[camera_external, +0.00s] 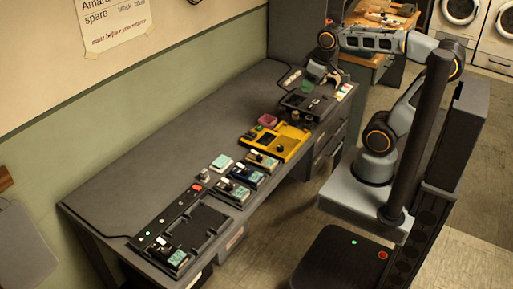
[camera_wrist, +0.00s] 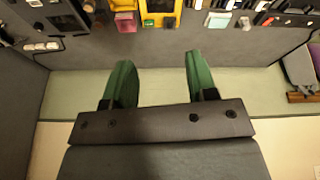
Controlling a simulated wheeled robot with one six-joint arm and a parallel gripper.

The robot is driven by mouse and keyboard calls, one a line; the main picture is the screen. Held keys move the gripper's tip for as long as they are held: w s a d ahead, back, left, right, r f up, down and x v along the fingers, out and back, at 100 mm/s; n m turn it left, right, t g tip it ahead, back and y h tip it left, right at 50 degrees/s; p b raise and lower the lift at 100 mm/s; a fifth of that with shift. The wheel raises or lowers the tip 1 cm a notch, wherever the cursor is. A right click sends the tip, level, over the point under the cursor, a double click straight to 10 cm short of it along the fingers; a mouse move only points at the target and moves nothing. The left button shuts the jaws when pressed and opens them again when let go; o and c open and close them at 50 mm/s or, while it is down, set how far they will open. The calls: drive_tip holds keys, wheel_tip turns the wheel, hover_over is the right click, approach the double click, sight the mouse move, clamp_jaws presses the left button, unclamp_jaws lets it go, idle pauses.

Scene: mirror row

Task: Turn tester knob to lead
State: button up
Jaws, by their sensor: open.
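A yellow device (camera_external: 290,143) with dark parts on its face lies past the middle of the long bench; its edge also shows at the top of the wrist view (camera_wrist: 144,8). A dark device (camera_external: 318,111) sits at the bench's far end. I cannot tell for certain which is the tester, and no knob setting is readable. My gripper (camera_external: 318,80) is above the far end, over the dark device. In the wrist view its two green fingers (camera_wrist: 158,72) are wide apart, with nothing between them.
Several small boxed units (camera_external: 240,180) stand along the bench's front edge, by a black tray (camera_external: 200,226) at the near end. A pink block (camera_external: 267,120) is behind the yellow device. The bench's back strip (camera_external: 170,158) along the wall is clear.

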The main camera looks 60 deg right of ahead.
sight(280, 146)
drive_tip(key=w+a+f+n+g+b, duration=0.2)
drive_tip(key=w+f+n+b, duration=0.2)
drive_tip(key=f+b, duration=0.55)
drive_tip(key=w+a+f+n+g+b, duration=0.2)
drive_tip(key=w+f+n+b, duration=0.15)
drive_tip(key=b, duration=1.05)
drive_tip(key=shift+m, duration=0.25)
wheel_tip(280, 146, down, 14)
drive_tip(key=b, duration=0.5)
drive_tip(key=shift+w+d, duration=0.1)
drive_tip(key=c, duration=0.9)
